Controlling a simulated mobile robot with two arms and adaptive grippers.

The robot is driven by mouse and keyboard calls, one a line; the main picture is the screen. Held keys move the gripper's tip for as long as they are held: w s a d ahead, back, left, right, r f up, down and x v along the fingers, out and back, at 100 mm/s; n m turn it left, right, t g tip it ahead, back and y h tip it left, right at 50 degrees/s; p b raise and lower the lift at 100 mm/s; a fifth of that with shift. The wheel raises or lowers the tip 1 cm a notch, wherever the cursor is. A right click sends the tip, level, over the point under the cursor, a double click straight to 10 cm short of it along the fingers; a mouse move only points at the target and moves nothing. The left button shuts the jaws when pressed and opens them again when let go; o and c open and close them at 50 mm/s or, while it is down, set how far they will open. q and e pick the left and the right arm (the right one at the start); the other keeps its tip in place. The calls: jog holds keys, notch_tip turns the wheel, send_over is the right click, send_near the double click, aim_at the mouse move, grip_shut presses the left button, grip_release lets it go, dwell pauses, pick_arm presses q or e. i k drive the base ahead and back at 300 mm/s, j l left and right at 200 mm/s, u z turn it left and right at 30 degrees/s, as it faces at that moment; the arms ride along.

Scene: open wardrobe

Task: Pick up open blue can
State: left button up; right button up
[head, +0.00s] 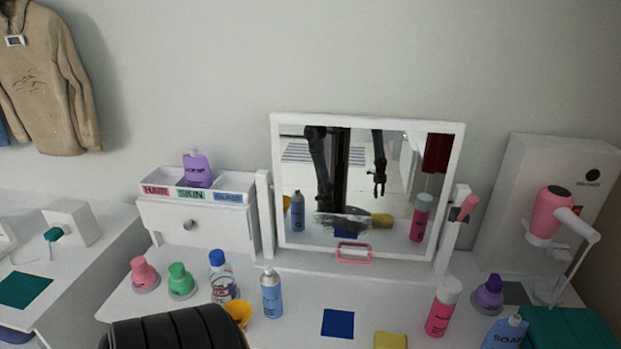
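Neither of my grippers shows directly in the head view. A black ribbed part of my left arm crosses the bottom left, in front of the table edge. The mirror (275,190) reflects the can, parts of my arms and a small dark gripper, too small to read clearly.
Close to the can are a yellow funnel-like cup (239,313) and a clear bottle with a blue cap (220,275). Green (180,280) and pink (144,273) bottles stand further left.

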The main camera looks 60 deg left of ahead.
aim_at(270, 286)
jog(key=u, duration=2.1)
